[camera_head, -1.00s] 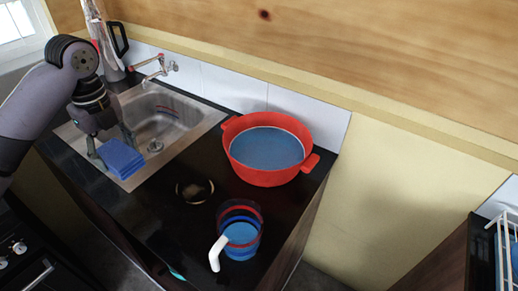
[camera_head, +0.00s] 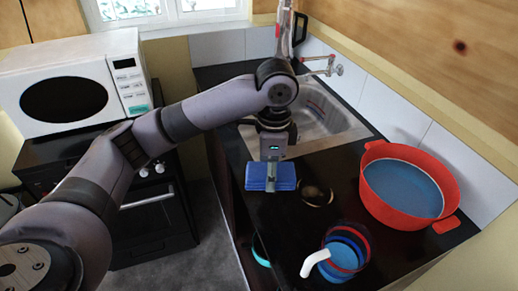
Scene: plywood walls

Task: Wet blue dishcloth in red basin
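The blue dishcloth (camera_head: 258,178), folded into a flat stack, hangs from my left gripper (camera_head: 271,172). The gripper points down and its fingers are shut on the middle of the cloth. The cloth is near the counter's front edge, in front of the sink; I cannot tell whether it touches the counter. The red basin (camera_head: 376,198), filled with blue water (camera_head: 402,188), stands on the counter to the right, apart from the cloth. My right gripper is not in view.
A dark round dish (camera_head: 317,194) lies between cloth and basin. A blue-and-red striped jug (camera_head: 346,252) with a white handle stands in front of the basin. The metal sink (camera_head: 335,118) and a tap (camera_head: 322,66) are behind. A white microwave (camera_head: 62,84) stands at left.

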